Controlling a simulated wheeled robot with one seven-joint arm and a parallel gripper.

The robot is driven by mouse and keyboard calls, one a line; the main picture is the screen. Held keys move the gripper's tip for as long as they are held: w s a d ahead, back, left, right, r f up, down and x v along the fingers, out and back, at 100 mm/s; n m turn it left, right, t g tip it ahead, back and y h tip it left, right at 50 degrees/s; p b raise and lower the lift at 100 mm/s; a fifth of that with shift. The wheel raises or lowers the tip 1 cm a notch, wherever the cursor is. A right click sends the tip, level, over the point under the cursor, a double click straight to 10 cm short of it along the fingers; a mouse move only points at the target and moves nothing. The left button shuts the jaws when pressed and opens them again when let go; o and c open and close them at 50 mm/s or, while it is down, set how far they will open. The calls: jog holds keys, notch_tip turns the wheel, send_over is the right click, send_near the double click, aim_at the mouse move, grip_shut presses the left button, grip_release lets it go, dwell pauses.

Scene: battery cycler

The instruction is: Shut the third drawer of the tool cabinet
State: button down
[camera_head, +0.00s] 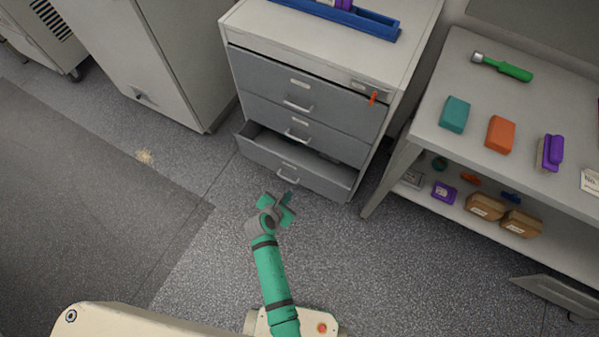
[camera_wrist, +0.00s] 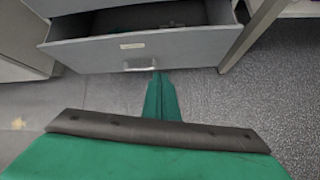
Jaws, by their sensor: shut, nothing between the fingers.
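The grey tool cabinet (camera_head: 262,78) stands at the top middle of the head view. Its bottom drawer, the third from the top, (camera_head: 318,178) is pulled part-way out, and the two drawers above it look shut. In the wrist view the open drawer (camera_wrist: 95,53) shows its front, its label and its handle (camera_wrist: 139,65), with a dark interior. My gripper (camera_head: 289,196) is shut and empty in front of this drawer, low and near its handle. In the wrist view the green fingertips (camera_wrist: 160,76) point at the drawer front beside the handle; I cannot tell whether they touch it.
A workbench (camera_head: 437,130) with tools and coloured blocks stands right of the cabinet, its leg close to the open drawer. A tall pale cabinet (camera_head: 165,60) stands to the left. The floor (camera_head: 215,250) in front is clear. A red-orange tag (camera_head: 373,98) hangs at the top drawer.

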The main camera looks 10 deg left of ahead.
jog(key=shift+w+d+f+n+h, duration=0.15)
jog(key=shift+w+d+f+n, duration=0.25)
jog(key=shift+w+f, duration=1.25)
jog(key=shift+w+d+f+n+h, duration=0.2)
jog(key=shift+w+d+f+n, duration=0.25)
jog(key=shift+w, duration=2.4)
jog(key=shift+w+d+f+n+h, duration=0.25)
jog(key=shift+w+f, duration=0.85)
jog(key=shift+w, duration=1.15)
